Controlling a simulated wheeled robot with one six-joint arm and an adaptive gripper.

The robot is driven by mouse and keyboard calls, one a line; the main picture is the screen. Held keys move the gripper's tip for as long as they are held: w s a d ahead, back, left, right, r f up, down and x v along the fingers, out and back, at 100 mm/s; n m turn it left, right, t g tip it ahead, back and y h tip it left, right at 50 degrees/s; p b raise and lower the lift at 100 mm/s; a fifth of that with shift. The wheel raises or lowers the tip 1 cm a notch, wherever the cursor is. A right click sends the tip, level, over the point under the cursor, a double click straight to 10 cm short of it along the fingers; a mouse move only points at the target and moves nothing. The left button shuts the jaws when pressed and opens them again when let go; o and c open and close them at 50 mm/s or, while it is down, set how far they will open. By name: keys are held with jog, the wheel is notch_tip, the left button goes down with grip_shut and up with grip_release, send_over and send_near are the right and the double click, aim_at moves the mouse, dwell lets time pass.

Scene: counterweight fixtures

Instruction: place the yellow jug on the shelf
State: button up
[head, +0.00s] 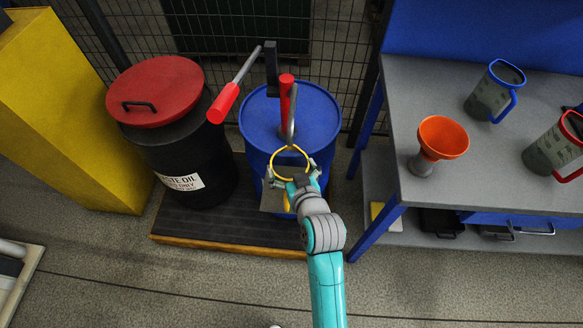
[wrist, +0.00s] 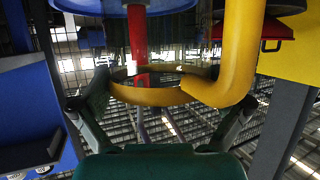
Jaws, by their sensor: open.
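The yellow jug shows as a yellow rim (head: 290,150) in front of the blue drum in the head view. In the wrist view its yellow rim (wrist: 160,96) and thick yellow handle (wrist: 240,50) are close to the camera. My gripper (head: 294,174) is open, with one finger on each side of the rim. I cannot tell whether the fingers touch the jug. Most of the jug's body is hidden by my gripper and arm. A grey bench with a lower shelf (head: 395,236) stands at the right; which shelf is meant is not clear.
The blue drum (head: 322,118) carries a pump with red grips and stands on a dark pallet (head: 185,225) beside a red-lidded waste oil drum (head: 155,90). On the bench top (head: 440,195) are an orange funnel (head: 443,138), a blue-rimmed jug (head: 492,93) and a red-rimmed jug (head: 553,148).

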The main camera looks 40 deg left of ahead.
jog(key=v, duration=1.2)
jog(key=s+d+f+m+t+h, duration=0.2)
jog(key=d, duration=0.5)
jog(key=s+d+f+m+t+h, duration=0.1)
jog(key=s+d+f+m, duration=0.15)
jog(key=d, duration=0.55)
jog(key=s+d+f+m+t+h, duration=0.2)
jog(key=d+f, duration=0.1)
jog(key=d, duration=0.4)
jog(key=s+d+r+m+t+h, duration=0.1)
jog(key=s+d+r+m+h, duration=0.1)
jog(key=s+d, duration=0.4)
jog(key=s+d+r+m+h, duration=0.2)
jog(key=s+d+r+h, duration=0.2)
jog(key=s+d, duration=0.3)
jog(key=s, duration=0.4)
jog(key=shift+s+r+t, duration=0.2)
jog(key=shift+t, duration=0.2)
jog(key=shift+a, duration=0.1)
